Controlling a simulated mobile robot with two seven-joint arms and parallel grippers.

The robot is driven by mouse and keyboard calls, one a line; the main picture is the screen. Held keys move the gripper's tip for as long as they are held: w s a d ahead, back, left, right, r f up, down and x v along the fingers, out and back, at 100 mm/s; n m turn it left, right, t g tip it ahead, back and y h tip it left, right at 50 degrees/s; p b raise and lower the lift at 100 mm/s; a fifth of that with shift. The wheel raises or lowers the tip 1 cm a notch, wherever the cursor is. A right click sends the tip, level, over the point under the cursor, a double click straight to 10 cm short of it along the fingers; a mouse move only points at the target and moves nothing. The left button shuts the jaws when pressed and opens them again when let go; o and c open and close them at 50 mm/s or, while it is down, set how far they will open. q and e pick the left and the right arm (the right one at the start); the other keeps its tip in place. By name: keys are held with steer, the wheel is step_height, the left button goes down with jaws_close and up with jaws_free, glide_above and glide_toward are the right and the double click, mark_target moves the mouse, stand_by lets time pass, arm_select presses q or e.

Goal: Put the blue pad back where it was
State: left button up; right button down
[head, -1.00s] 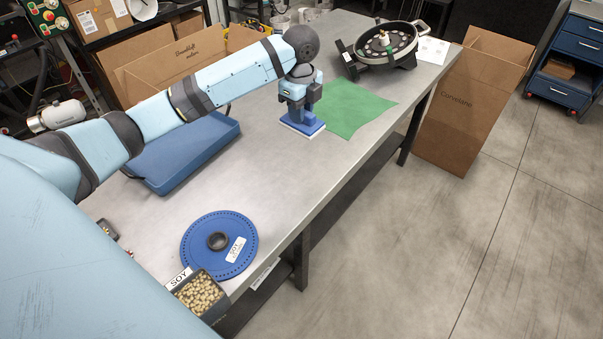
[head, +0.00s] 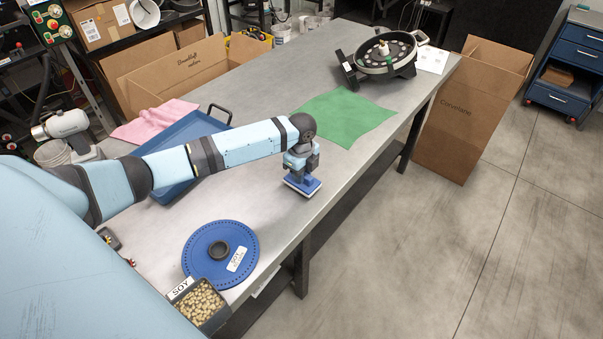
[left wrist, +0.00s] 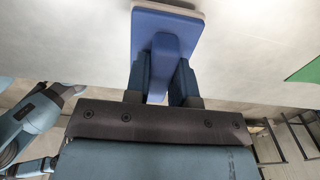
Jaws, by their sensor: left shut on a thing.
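My left gripper (head: 302,169) is shut on the handle of the blue pad (head: 303,186) near the table's front edge. The pad has a flat blue plate with a pale underside. In the head view it looks at or just above the table; I cannot tell if it touches. The left wrist view shows the pad (left wrist: 168,22) with its upright blue handle between the two fingers (left wrist: 164,75). My right gripper is not in view.
A green cloth (head: 347,116) lies beyond the gripper, with a seed meter (head: 385,53) farther back. A blue tray (head: 180,150) is under my left arm. A blue disc (head: 208,240) and a soy box (head: 200,303) stand nearer. Grey tabletop (head: 270,215) between is clear.

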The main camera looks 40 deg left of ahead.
arm_select(q)
steer(key=shift+f, duration=0.35)
steer(key=shift+f, duration=0.15)
steer(key=o, duration=0.8)
steer(key=shift+o, duration=0.2)
step_height(320, 180, up, 12)
steer(key=shift+r+b, duration=0.2)
steer(key=shift+b, duration=0.2)
